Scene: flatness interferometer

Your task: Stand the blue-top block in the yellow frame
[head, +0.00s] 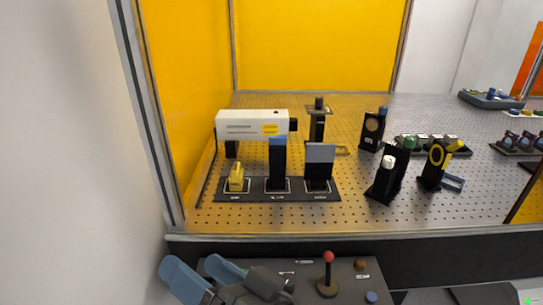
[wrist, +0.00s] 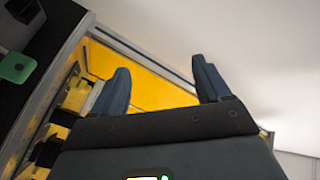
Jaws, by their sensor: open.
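Two black uprights with blue at the top show in the head view. One block (head: 372,133) has a blue cap and a round pale disc on its face, and stands right of centre. A taller one (head: 278,170) with a blue upper face stands on a dark base plate; I cannot tell which is meant. My gripper (head: 197,263) is open and empty, low in front of the table and well away from both. The wrist view shows its spread fingers (wrist: 160,72).
A white instrument (head: 250,125) stands above the base plate (head: 330,194). A red-knobbed stick (head: 328,270) rises from the front shelf. Yellow panels close the left and back.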

